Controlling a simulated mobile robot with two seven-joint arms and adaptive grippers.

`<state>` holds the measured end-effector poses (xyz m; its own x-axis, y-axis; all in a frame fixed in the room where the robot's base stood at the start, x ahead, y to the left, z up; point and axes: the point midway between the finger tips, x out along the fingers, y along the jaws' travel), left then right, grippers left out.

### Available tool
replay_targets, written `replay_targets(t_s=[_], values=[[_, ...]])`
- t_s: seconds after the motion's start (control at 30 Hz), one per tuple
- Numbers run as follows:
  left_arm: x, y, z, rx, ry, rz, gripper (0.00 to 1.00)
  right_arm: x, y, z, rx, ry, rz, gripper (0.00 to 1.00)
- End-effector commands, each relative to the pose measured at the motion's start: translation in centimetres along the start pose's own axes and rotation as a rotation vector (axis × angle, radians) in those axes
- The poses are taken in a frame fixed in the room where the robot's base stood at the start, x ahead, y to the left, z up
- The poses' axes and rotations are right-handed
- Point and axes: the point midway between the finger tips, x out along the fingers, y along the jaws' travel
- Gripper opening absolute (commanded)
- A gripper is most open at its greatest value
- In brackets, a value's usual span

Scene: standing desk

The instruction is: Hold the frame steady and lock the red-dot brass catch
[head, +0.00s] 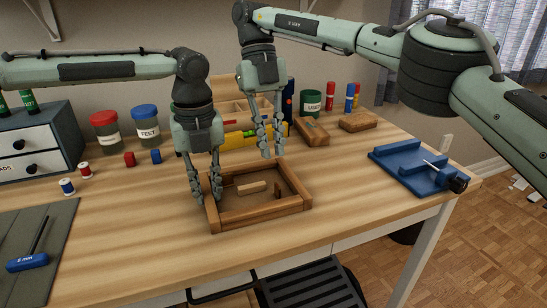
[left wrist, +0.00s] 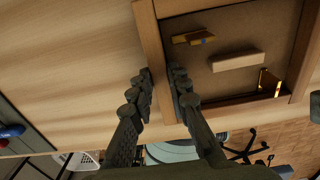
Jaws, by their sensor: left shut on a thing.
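A wooden frame (head: 262,218) lies on the desk with a brown panel inside it. My left gripper (head: 207,196) is shut on its left wall, which runs between the fingers in the left wrist view (left wrist: 152,45). A light wooden block (head: 252,187) sits on the panel. In the left wrist view, one brass catch (left wrist: 192,38) bears a blue dot. Another brass catch (left wrist: 268,82) is near a corner; I cannot make out a red dot on it. My right gripper (head: 272,153) is open and empty above the frame's back side.
A blue fixture (head: 415,168) with a tool stands at the right edge. A green mat (head: 35,240) with a blue-handled tool is at the left. Jars, spools, a yellow level (head: 238,140) and wooden blocks line the back. The front desk is clear.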

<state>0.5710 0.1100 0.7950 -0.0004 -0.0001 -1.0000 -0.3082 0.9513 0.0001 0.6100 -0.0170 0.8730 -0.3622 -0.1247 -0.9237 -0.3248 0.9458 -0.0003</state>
Motion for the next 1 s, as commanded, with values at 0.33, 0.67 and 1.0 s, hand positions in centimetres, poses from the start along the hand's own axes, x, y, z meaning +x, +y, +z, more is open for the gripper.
replay_targets(t_s=[0.33, 0.67, 1.0], values=[[-0.1, 0.0, 0.0, 0.000, -0.001, -0.001, 0.00, -0.3, 0.0, 0.0, 0.000, -0.001, 0.000, 0.13], [0.0, 0.0, 0.0, 0.000, -0.001, -0.001, 0.41, -0.2, 0.0, 0.0, 0.000, -0.001, 0.000, 0.13], [-1.1, -0.1, 0.1, -0.001, -0.001, -0.002, 0.41, -0.2, 0.0, 0.0, 0.000, -0.001, 0.000, 0.13]])
